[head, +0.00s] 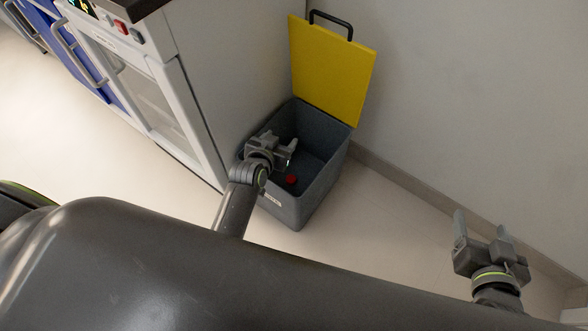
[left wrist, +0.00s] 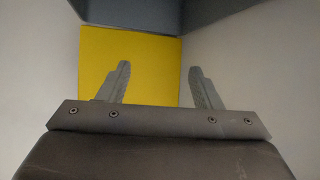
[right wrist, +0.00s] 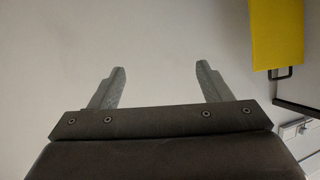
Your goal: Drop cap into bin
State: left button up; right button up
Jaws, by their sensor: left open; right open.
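A small red cap (head: 291,179) lies inside the grey bin (head: 310,204), near the bin's front wall. The bin stands on the floor with its yellow lid (head: 333,66) tipped up and open; the lid also shows behind the fingers in the left wrist view (left wrist: 140,55). My left gripper (head: 290,147) is open and empty over the bin's left part, above and left of the cap. My right gripper (head: 481,226) is open and empty, off to the right near the wall. It also shows open in the right wrist view (right wrist: 160,85).
A white cabinet with a glass front (head: 150,100) stands left of the bin, close to my left arm. A plain wall (head: 460,90) runs behind and right of the bin. The floor (head: 375,215) between the bin and my right gripper is clear.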

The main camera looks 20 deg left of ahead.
pick_arm(q)
jog(key=p+v, duration=0.7)
jog(key=v, duration=0.3)
jog(key=shift+s, duration=0.25)
pick_arm(e)
jog(key=s+a+f+g+y, duration=0.1)
jog(key=s+f+g, duration=1)
jog(key=s+f, duration=0.3)
jog(key=shift+f+g, duration=0.4)
jog(key=shift+f, duration=0.2)
pick_arm(q)
jog(key=shift+r, duration=0.1)
pick_arm(e)
jog(key=shift+a, duration=0.1)
